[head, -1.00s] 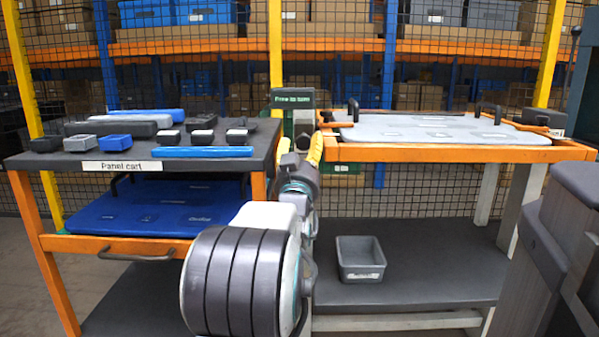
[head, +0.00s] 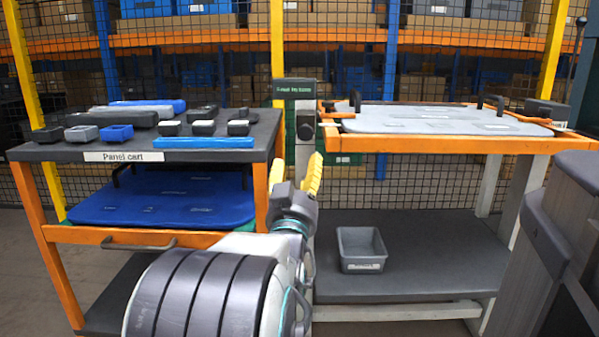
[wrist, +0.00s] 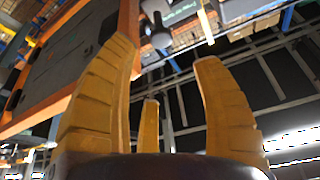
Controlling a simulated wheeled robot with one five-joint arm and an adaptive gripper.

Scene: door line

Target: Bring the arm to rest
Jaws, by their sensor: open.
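My gripper (head: 294,174) has yellow fingers and is open and empty in the head view. It points upward in the gap between the panel cart (head: 60,152) on the left and the orange-framed bench (head: 450,146) on the right. In the wrist view, the yellow fingers (wrist: 155,85) stand apart with nothing between them. Behind them are the ceiling and an orange frame edge. My arm reaches up from the bottom of the head view, clear of the cart and bench as far as I can tell.
The cart holds several black, grey and blue parts, with a blue panel (head: 165,203) on its lower shelf. A light grey panel (head: 440,121) lies on the bench. A grey bin (head: 361,262) sits on the lower shelf. A post with a dark sign (head: 294,88) stands behind my gripper.

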